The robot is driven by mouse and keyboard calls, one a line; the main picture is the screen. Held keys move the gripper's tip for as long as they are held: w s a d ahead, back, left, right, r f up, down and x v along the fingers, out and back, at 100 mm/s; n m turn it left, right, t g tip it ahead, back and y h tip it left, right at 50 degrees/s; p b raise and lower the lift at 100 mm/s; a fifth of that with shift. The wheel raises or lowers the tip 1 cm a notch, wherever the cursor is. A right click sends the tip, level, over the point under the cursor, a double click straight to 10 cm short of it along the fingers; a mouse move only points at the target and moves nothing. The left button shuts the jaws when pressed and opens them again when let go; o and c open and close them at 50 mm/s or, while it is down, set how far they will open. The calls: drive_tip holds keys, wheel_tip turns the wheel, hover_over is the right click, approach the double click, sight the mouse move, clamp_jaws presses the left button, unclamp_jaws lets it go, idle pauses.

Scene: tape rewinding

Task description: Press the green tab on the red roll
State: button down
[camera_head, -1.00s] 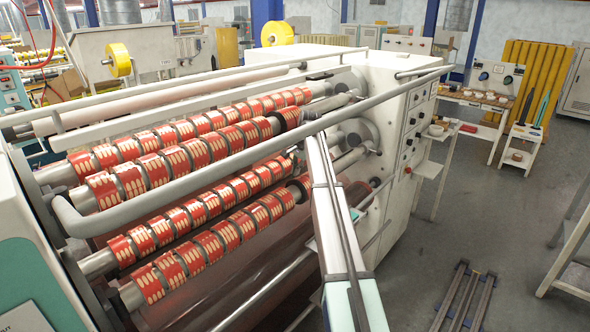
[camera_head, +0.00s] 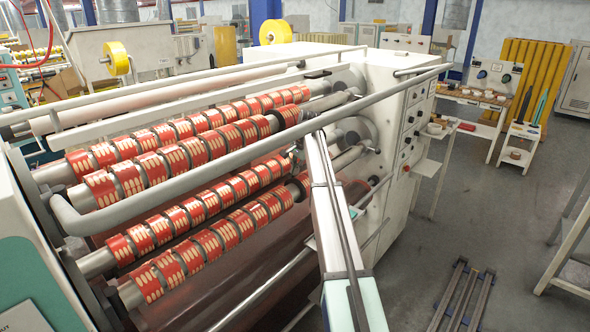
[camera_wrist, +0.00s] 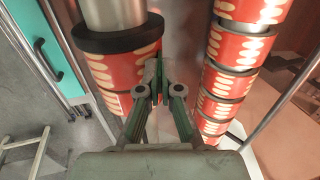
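Red rolls with cream oval prints sit in rows on the machine's shafts (camera_head: 97,263). In the wrist view, one column of red rolls (camera_wrist: 118,70) with a black ring (camera_wrist: 117,35) at its upper end is on the left. Another column of red rolls (camera_wrist: 228,82) is on the right. My gripper (camera_wrist: 155,72) is between the columns, its fingertips together beside the left column's edge. Contact cannot be told. Green shows at the fingertips, but I cannot tell a separate green tab from the fingers. In the head view, my gripper is small and unclear among the rolls.
A long grey bar (camera_head: 240,150) crosses above the rolls, close to my arm. The white machine housing (camera_head: 385,110) stands to the right. In the wrist view, a thin metal rod (camera_wrist: 285,100) runs along the right. The floor (camera_head: 420,240) right of the machine is mostly clear.

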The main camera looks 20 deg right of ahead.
drive_tip(key=shift+s+f, duration=0.1)
drive_tip(key=c, duration=1.2)
unclamp_jaws()
drive_tip(key=shift+c, duration=0.2)
drive_tip(key=v, duration=1.2)
